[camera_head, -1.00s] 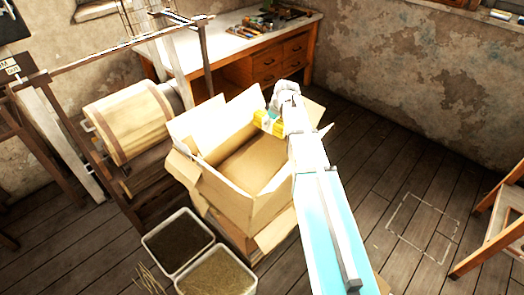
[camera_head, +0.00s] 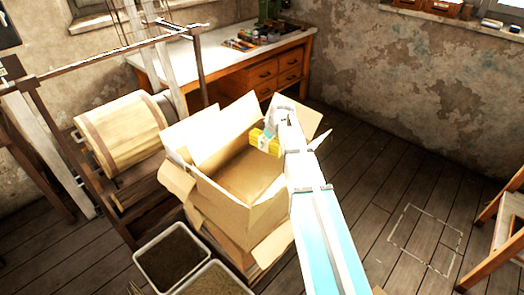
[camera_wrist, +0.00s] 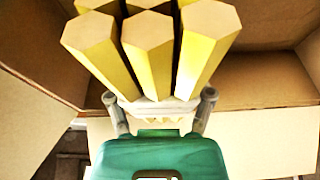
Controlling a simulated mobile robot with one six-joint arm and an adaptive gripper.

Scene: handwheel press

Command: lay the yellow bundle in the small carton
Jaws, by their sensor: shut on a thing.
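The yellow bundle (camera_head: 265,142) is several yellow hexagonal sticks with a pale band around them. It shows large in the wrist view (camera_wrist: 150,50), with the stick ends toward the camera. My gripper (camera_head: 272,128) is shut on the bundle at the band, one finger on each side. The small carton (camera_head: 248,217) is open-topped with its flaps up. The bundle is over the right part of its opening in the head view. Carton walls surround the bundle in the wrist view (camera_wrist: 270,80). I cannot tell how far the bundle is above the carton floor.
The carton stands on another cardboard box (camera_head: 255,256). Two grey bins (camera_head: 150,262) stand on the floor in front. A wooden drum (camera_head: 120,128) on a frame is at left. A workbench (camera_head: 225,62) with tools is behind. Floor at right is mostly clear.

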